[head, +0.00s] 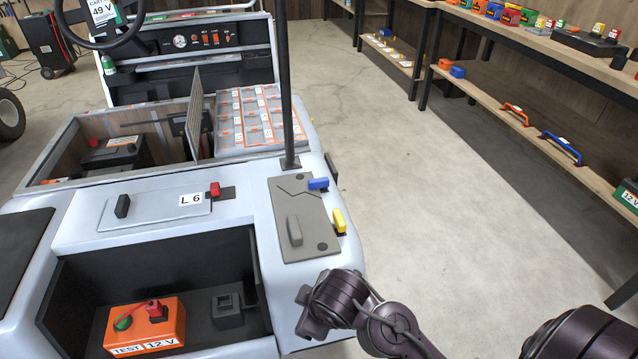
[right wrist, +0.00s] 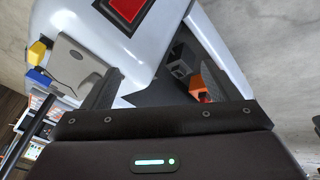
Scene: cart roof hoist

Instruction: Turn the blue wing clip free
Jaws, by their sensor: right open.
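The blue wing clip (head: 318,184) sits at the right edge of a grey cover plate (head: 300,212) on the cart's white deck. A yellow wing clip (head: 340,221) sits on the same edge, nearer to me. Both show at the left of the right wrist view, blue (right wrist: 38,77) and yellow (right wrist: 37,52). A grey handle (head: 294,231) stands on the plate. My right gripper (head: 309,316) is near the deck's front corner, apart from the plate and both clips. In the right wrist view its two fingers are spread with nothing held. My left gripper is out of view.
A dark post (head: 285,90) rises just behind the plate. An open front bay holds an orange test battery (head: 146,327). A lid marked L 6 (head: 155,208) has red and black clips. Shelves (head: 530,120) stand at the right, with clear floor between.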

